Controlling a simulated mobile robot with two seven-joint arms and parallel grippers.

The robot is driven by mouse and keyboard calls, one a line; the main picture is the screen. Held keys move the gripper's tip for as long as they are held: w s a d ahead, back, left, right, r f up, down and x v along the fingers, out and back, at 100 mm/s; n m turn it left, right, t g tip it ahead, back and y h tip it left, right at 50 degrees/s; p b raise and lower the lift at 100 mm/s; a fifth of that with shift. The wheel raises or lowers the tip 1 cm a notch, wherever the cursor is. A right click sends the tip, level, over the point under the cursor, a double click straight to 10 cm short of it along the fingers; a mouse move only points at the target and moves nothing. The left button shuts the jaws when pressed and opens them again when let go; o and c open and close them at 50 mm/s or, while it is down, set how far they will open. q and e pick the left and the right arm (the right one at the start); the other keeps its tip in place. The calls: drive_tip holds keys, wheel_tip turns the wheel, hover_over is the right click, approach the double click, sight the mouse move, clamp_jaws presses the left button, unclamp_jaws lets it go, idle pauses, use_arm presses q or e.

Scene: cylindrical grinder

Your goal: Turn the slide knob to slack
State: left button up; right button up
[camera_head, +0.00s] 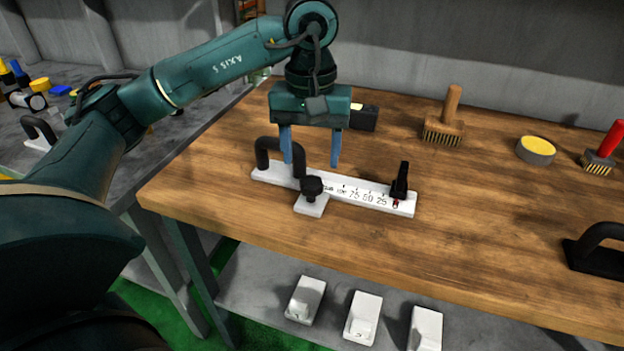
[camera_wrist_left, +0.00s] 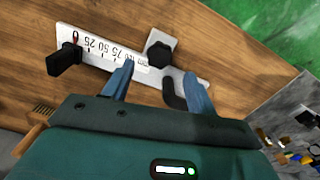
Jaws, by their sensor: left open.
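The white slide gauge (camera_head: 362,195) lies on the wooden bench, its printed numbers running down to 0 at the right. A black knob (camera_head: 312,187) sits on a small white plate at its front edge; it also shows in the left wrist view (camera_wrist_left: 158,52). A black upright slider (camera_head: 400,182) stands near 0, with a red mark below it. A black arched handle (camera_head: 262,153) is at the left end. My left gripper (camera_head: 311,161) is open and points down over the gauge, behind the knob and apart from it. My right gripper is not in view.
Brushes (camera_head: 443,130) and a round tin (camera_head: 536,150) stand toward the back and right of the bench. A black handle (camera_head: 600,250) is near its right edge. White blocks (camera_head: 306,299) sit on a lower shelf.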

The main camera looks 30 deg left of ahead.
sight(311, 180)
use_arm(q)
drive_tip(key=shift+f, duration=2.7)
drive_tip(key=shift+c, duration=0.5)
drive_tip(key=c, duration=0.9)
